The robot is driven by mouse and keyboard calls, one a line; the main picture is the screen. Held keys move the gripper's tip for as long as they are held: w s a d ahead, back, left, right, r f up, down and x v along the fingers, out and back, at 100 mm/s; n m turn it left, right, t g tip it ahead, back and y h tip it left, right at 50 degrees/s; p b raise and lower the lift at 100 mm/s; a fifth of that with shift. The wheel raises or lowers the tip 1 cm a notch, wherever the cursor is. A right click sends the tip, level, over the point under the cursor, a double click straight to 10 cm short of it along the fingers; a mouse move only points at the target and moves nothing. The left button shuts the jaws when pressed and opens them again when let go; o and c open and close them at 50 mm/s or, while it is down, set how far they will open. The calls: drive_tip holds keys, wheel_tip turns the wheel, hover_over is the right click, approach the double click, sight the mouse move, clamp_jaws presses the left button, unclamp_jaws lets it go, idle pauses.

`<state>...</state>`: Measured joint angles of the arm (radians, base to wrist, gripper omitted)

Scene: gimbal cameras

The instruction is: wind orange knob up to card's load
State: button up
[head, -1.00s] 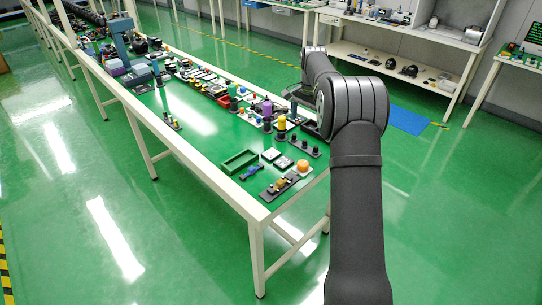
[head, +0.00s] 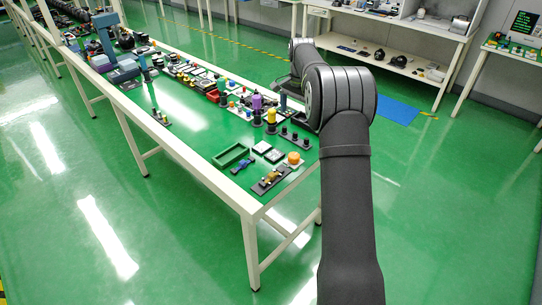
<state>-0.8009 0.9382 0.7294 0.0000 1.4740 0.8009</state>
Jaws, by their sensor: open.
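The orange knob (head: 293,158) is a small round orange cap near the front right corner of the long green-topped bench. I cannot tell whether either is the card, and no load figure can be read. My gripper is not visible; only my dark grey arm shows, rising at the right and bending away over the bench. Its far end is hidden.
A green open tray (head: 231,156), a blue tool (head: 242,165) and a dark plate with a brass-coloured part (head: 270,179) lie near the knob. Yellow and purple-topped pieces (head: 271,117) crowd behind. A screen (head: 524,22) stands far right.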

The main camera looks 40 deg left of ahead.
drive_tip(key=shift+c, duration=0.4)
drive_tip(key=shift+s+d+n, duration=0.1)
drive_tip(key=shift+n, duration=0.2)
drive_tip(key=c, duration=0.7)
drive_tip(key=shift+s+d+f+n+y, duration=0.15)
drive_tip(key=shift+d+f+n+y, duration=0.1)
drive_tip(key=shift+n+y, duration=0.25)
drive_tip(key=shift+c, duration=0.2)
drive_tip(key=s+d+f+n+t+y, duration=0.25)
drive_tip(key=d+n, duration=0.25)
drive_tip(key=n, duration=0.4)
approach(294, 155)
drive_tip(key=shift+n, duration=0.3)
drive_tip(key=x, duration=0.8)
drive_tip(key=shift+f, duration=0.4)
drive_tip(key=c, duration=1)
